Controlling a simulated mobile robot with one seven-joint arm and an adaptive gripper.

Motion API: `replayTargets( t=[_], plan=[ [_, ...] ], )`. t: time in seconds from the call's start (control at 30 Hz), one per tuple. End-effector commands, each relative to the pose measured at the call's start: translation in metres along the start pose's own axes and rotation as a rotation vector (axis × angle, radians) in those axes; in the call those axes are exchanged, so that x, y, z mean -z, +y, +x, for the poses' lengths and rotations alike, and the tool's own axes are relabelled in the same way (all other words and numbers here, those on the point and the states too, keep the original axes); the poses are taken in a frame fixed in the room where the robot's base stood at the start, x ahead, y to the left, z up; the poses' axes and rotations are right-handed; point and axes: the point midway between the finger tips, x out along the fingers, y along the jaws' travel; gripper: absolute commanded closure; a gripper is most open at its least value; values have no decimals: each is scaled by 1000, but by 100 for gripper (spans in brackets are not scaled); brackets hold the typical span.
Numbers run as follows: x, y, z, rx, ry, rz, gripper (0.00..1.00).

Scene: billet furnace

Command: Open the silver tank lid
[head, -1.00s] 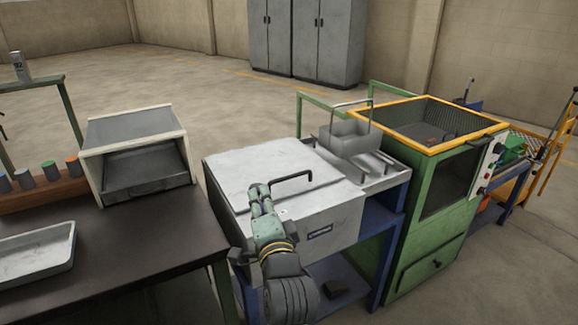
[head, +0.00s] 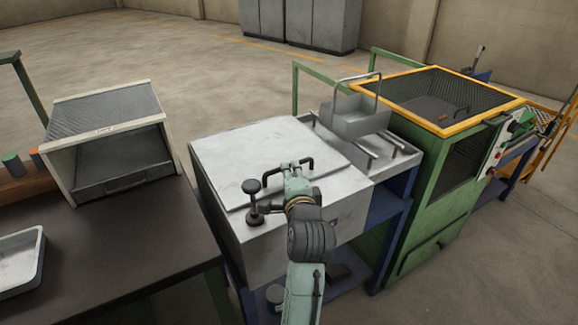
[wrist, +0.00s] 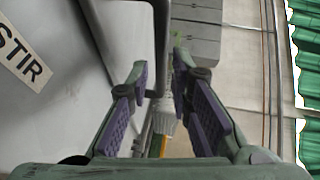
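The silver tank (head: 225,225) stands right of the dark bench, with its flat lid (head: 255,150) down. A black bar handle (head: 308,167) is on the lid near its front right; it also shows in the wrist view (wrist: 161,45). My gripper (head: 295,168) is at this handle and partly hides it in the head view. In the wrist view my gripper (wrist: 160,78) is open, with purple pads apart on either side of the handle bar. I cannot tell whether a pad touches it. A label reading "STIR" (wrist: 22,58) shows at left.
A black knobbed clamp (head: 253,200) stands at the tank's front edge, left of my arm. A grey basket (head: 357,115) sits on a rack behind right. A green cabinet with a yellow rim (head: 440,120) is farther right. A dark bench (head: 130,235) is at left.

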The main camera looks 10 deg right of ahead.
Motion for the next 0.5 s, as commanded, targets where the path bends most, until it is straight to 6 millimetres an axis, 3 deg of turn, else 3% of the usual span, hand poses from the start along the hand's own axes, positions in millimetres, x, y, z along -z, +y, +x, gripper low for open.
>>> replayTargets(
  t=[0.2, 0.5],
  plan=[
    [0, -2, 33, -1, 0, -1, 80],
    [0, -1, 45, 1, 0, -2, 80]
  ],
)
